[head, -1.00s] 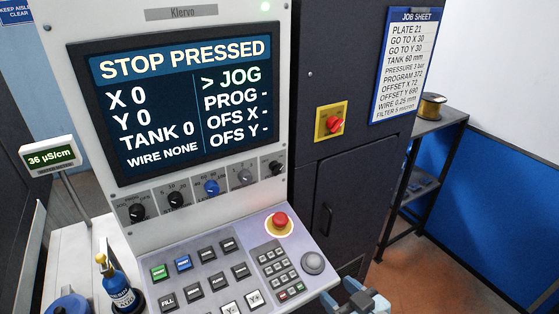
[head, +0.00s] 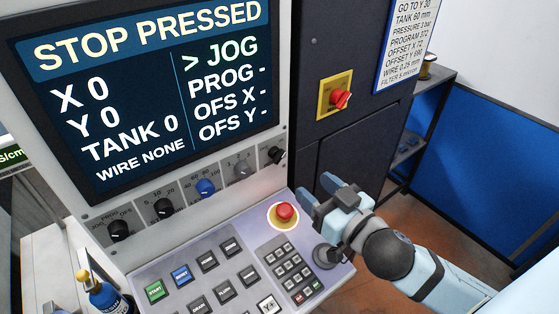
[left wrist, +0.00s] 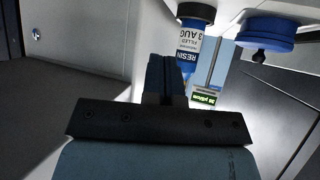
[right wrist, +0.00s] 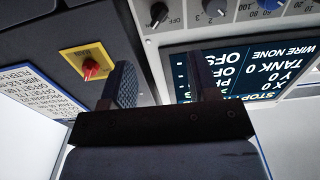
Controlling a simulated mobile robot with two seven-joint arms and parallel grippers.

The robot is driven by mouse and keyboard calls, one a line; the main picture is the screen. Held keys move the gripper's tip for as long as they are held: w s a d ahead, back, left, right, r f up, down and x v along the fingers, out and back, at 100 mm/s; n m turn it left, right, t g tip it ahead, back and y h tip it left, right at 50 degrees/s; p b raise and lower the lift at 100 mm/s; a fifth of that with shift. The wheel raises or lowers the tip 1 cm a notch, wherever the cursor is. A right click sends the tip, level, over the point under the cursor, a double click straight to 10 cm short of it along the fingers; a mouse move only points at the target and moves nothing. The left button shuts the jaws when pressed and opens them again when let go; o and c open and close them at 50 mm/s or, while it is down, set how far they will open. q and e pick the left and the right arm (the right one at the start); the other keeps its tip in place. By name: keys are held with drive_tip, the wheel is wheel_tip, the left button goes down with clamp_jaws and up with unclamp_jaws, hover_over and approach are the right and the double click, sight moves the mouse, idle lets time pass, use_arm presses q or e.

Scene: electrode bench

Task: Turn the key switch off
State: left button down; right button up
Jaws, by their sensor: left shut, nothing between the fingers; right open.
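The small black switch (head: 273,155) at the right end of the knob row under the screen looks like the key switch. It also shows in the right wrist view (right wrist: 158,14), where OFF is readable beside it. Its exact setting is too small to tell. My right gripper (head: 318,204) is open and empty, below and to the right of the switch, over the panel's right edge and apart from the switch. In the right wrist view its two fingers (right wrist: 160,80) stand apart. My left gripper (left wrist: 167,78) is shut and empty in the left wrist view.
A red stop button (head: 285,212) stands close to my right gripper. A joystick (head: 326,256) and keypad (head: 289,273) are below. The screen (head: 150,85) reads STOP PRESSED. A red rotary switch (head: 340,98) is on the dark cabinet. A blue bottle (head: 101,294) stands lower left.

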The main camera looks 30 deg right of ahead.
sight(281, 159)
drive_tip(key=w+b, duration=0.3)
drive_tip(key=b, duration=0.2)
drive_tip(key=w+a+b, duration=0.1)
drive_tip(key=w+b, duration=0.3)
drive_tip(key=b, duration=0.2)
drive_tip(key=w+b, duration=0.4)
drive_tip(key=b, duration=0.2)
drive_tip(key=shift+w+a+f, duration=0.2)
drive_tip(key=shift+f, duration=0.05)
use_arm(q)
wheel_tip(281, 159, down, 16)
drive_tip(key=w+d, duration=0.1)
drive_tip(key=shift+w+d+n+b, duration=0.3)
use_arm(e)
drive_tip(key=shift+r, duration=0.1)
use_arm(q)
drive_tip(key=shift+d+r, duration=0.1)
use_arm(e)
drive_tip(key=shift+r, duration=0.1)
use_arm(q)
drive_tip(key=shift+h, duration=0.3)
use_arm(e)
drive_tip(key=shift+c, duration=0.5)
drive_tip(key=c, duration=0.7)
